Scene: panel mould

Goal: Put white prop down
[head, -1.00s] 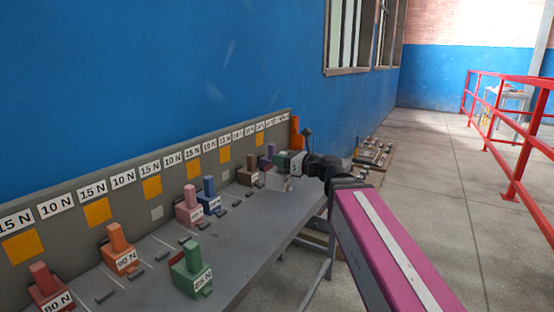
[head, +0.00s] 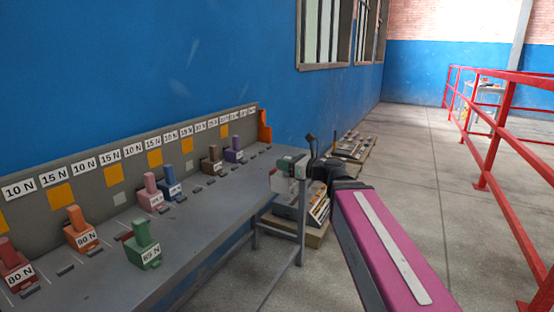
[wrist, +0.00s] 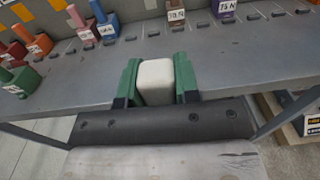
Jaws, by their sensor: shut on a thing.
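The white prop (wrist: 155,82) is a pale block with rounded edges. My gripper (wrist: 158,88) is shut on it, with a green fingertip pressed to each side. In the head view my gripper (head: 291,164) is at the front edge of the grey bench (head: 215,205), towards its far end, and the prop is only partly seen there. In the wrist view the prop shows against the bench edge; I cannot tell whether it touches the bench.
Coloured weight blocks, such as a green one (head: 144,245), a blue one (head: 170,182) and a purple one (head: 233,150), stand along the bench. Small dark stops lie between them. A red railing (head: 490,150) runs at right. Stacked items (head: 310,208) lie on the floor beyond the bench.

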